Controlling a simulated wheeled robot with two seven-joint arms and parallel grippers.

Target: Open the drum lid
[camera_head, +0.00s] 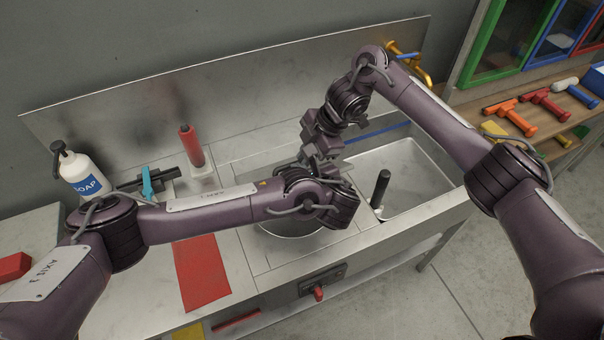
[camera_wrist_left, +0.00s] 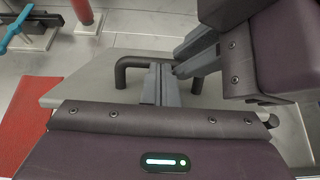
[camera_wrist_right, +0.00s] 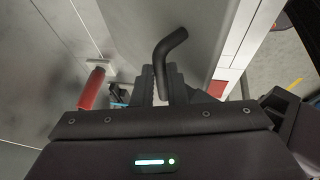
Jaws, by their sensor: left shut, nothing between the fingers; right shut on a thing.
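A flat grey panel, seemingly the drum lid (camera_wrist_left: 85,82), carries a dark bent bar handle (camera_wrist_left: 132,63). The handle also shows in the right wrist view (camera_wrist_right: 170,45). My right gripper (camera_wrist_right: 166,72) is shut on this handle. My left gripper (camera_wrist_left: 158,68) is shut and empty, close beside the handle; I cannot tell whether it touches. In the head view both grippers meet over the steel counter, and my left arm hides most of the lid. A round drum rim (camera_head: 290,234) shows below that arm. The lid's tilt is unclear.
A sink basin (camera_head: 412,170) with an upright black handle (camera_head: 379,188) lies to the right. A soap bottle (camera_head: 82,172), a red-handled tool (camera_head: 190,146) and a red mat (camera_head: 201,275) are on the left. Orange and red tools (camera_head: 512,115) lie on a wooden shelf at right.

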